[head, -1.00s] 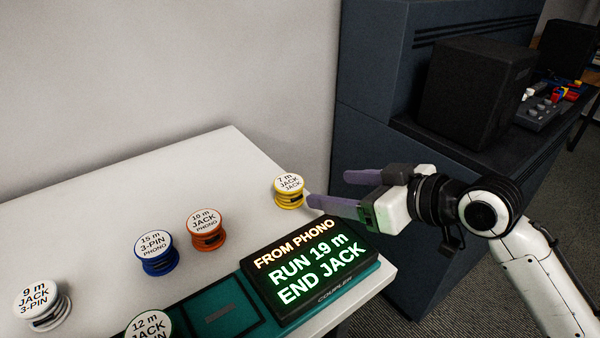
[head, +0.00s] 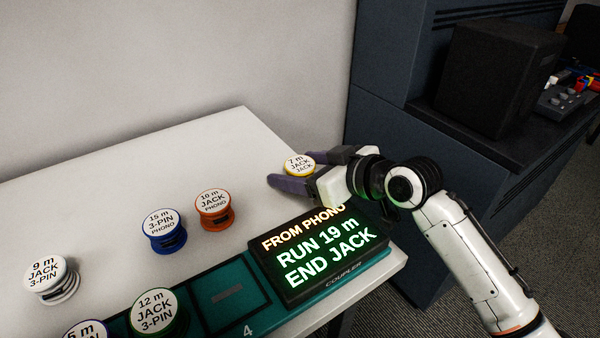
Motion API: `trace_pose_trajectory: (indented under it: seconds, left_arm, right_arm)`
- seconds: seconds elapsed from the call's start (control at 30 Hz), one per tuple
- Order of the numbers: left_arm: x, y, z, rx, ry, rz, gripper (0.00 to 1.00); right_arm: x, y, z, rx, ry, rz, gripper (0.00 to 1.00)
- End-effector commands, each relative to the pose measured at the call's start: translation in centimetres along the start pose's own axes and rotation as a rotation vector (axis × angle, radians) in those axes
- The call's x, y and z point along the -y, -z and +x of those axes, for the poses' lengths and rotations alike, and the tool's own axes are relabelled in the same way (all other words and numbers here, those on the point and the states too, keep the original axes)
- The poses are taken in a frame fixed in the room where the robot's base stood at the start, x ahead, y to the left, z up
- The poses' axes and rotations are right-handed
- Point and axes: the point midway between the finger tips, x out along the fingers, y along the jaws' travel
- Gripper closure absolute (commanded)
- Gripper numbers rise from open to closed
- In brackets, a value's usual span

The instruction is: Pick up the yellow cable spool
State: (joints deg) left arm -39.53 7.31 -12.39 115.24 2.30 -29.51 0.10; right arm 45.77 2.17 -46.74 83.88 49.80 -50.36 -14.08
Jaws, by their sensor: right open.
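The yellow cable spool (head: 299,163) stands on the white table near its far right edge. Its white top label reads 7 m JACK JACK. My right gripper (head: 300,172) is open, with one purple finger on the near side of the spool and the other on its far right side. The spool sits between the fingers, its lower part hidden by the near finger. Whether the fingers touch it I cannot tell. My left gripper is not in view.
An orange spool (head: 214,211), a blue spool (head: 164,232) and a white spool (head: 51,280) stand on the table (head: 110,210). A green spool (head: 158,314) stands on the teal coupler board (head: 222,297), beside another partly cut-off spool. A lit display (head: 322,255) sits just in front of my right gripper.

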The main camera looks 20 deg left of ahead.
Motion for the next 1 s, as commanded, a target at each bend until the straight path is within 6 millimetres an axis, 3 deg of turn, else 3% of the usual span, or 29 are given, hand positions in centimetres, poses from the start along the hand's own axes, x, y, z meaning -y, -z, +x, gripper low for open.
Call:
trace_pose_trajectory:
  seconds: [0.17, 0.4, 0.47, 0.77, 1.0]
  left_arm:
    - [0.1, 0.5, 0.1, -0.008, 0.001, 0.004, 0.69]
    - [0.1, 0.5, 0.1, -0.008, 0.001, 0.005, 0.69]
    - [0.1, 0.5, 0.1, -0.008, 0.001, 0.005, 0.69]
    - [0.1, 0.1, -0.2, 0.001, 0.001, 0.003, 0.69]
    - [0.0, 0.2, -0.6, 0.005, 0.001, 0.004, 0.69]
  right_arm:
    - [0.0, 0.0, 0.0, 0.0, -0.001, -0.001, 0.32]
    - [0.0, 0.0, 0.0, 0.0, -0.001, 0.0, 0.73]
    - [0.0, 0.1, -0.1, -0.001, -0.001, -0.001, 0.8]
    - [-0.1, 0.8, -0.4, -0.003, -0.001, -0.003, 0.8]
    - [-0.1, 5.0, -2.4, -0.006, -0.002, -0.004, 0.8]
